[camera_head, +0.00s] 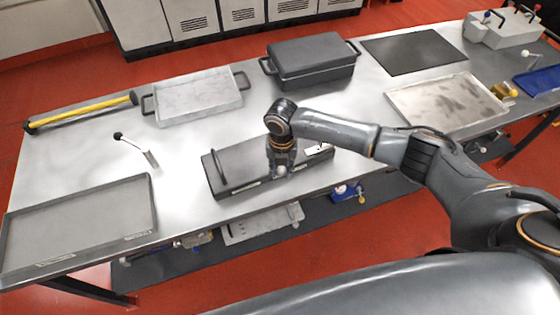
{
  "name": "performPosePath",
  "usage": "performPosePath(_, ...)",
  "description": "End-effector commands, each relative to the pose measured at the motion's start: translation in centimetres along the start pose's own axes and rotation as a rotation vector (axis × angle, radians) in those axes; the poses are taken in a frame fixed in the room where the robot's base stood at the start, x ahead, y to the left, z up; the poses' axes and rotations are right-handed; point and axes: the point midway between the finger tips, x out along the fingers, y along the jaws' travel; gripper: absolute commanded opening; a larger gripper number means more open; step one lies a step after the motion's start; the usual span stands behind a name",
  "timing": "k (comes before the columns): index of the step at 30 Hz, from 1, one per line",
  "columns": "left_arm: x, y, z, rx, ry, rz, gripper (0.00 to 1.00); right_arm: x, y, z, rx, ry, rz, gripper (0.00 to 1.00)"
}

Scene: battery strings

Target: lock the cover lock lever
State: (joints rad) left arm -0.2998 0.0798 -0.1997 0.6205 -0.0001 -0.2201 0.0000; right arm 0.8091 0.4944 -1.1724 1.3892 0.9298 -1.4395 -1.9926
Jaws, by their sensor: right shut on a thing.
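A long dark grey cover (230,165) lies near the front edge of the metal table, with an upright handle at its left end. My right gripper (280,171) reaches down onto the middle of the cover's front side. It is shut on a small pale knob, which looks like the end of the cover lock lever. The rest of the lever is hidden behind the fingers, so I cannot tell its angle. My left gripper is out of view.
Trays (80,215), a lidded dark box (312,62) and a yellow bar (80,112) lie around. My right arm spans the table's front right. Bare table lies left of the cover.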

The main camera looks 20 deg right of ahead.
Motion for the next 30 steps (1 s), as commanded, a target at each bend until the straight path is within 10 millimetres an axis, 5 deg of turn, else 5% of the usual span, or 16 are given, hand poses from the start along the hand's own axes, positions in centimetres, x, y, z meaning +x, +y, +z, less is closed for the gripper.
performPosePath(30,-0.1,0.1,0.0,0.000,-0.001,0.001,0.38,-0.1,-2.1,0.4,-0.268,-0.002,-0.002,0.00)
